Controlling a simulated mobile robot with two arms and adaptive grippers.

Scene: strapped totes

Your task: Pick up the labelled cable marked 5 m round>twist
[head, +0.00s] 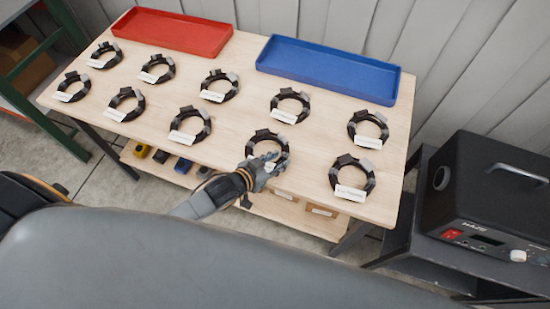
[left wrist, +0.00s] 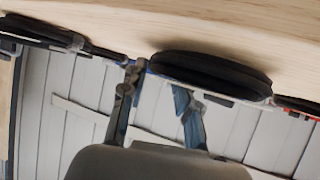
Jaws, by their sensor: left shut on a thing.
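Several coiled black cables with white labels lie in rows on the wooden table (head: 235,118). The label print is too small to read, so I cannot tell which one is marked 5 m round>twist. My left gripper (head: 264,168) is at the near edge of the front-middle cable coil (head: 284,140) and is shut on it. The gripper covers part of that coil and its label. In the left wrist view my left gripper's fingers (left wrist: 160,92) stand apart, with a dark coil (left wrist: 212,74) by them against the tabletop. My right gripper is not in view.
A red tray (head: 172,32) and a blue tray (head: 328,68) sit empty along the table's back edge. Another coil (head: 352,178) lies to the right of my gripper. A black machine (head: 495,190) stands on a dark stand at the right. A lower shelf holds small items.

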